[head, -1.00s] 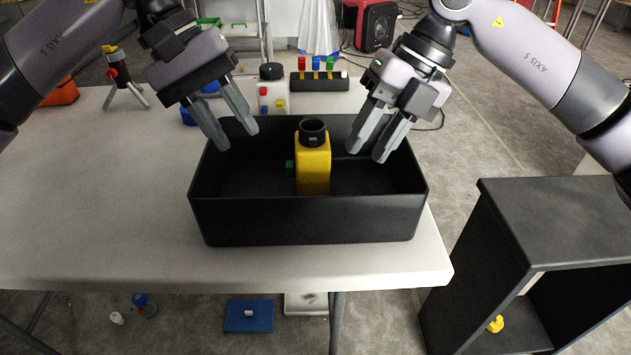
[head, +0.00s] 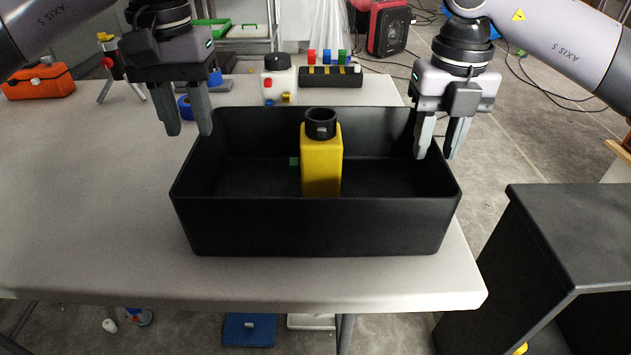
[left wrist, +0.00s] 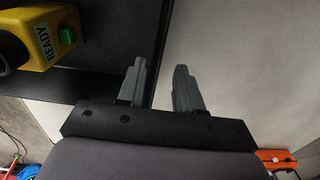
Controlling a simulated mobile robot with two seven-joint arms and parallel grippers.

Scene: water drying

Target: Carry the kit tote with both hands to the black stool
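The kit tote (head: 320,228) is a black open box near the table's front edge. A yellow block-like item with a black round top (head: 321,165) stands inside; its READY label and green button show in the left wrist view (left wrist: 45,42). My left gripper (head: 188,132) is open at the tote's left rim; in the left wrist view the rim line passes between its fingers. My right gripper (head: 437,154) is open at the right rim, left finger over the inside, right finger beyond the wall. Contact cannot be told. The black stool (head: 575,225) stands on the floor at right.
The white table (head: 90,220) is clear left of the tote. Behind stand a white bottle (head: 279,82), a dark rack with coloured caps (head: 331,77), blue tape (head: 185,107) and an orange case (head: 38,82). Floor shows between table and stool.

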